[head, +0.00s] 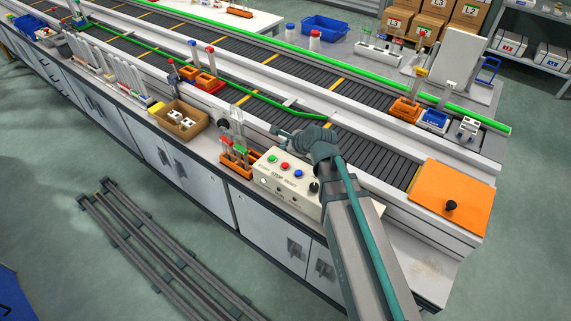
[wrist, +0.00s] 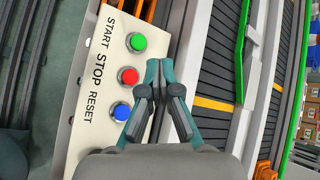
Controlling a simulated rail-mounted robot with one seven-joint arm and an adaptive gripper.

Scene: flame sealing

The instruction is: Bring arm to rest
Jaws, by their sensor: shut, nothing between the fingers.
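My gripper (wrist: 160,68) is shut and empty in the wrist view. Its fingertips are beside the cream control box (wrist: 82,105), close to the green START button (wrist: 136,42) and the red STOP button (wrist: 128,76). I cannot tell whether the fingers touch the box. The blue RESET button (wrist: 120,111) is just left of the fingers. In the head view, my arm comes from the lower right, and my gripper (head: 282,132) hangs over the bench edge just behind the same box (head: 310,197).
An orange rack with tubes (head: 240,160) stands left of the box. A cardboard box (head: 180,122) sits further left. The dark conveyor (head: 300,90) with green rails runs behind. An orange panel with a black knob (head: 450,190) lies to the right. Grey floor rails (head: 150,250) are at lower left.

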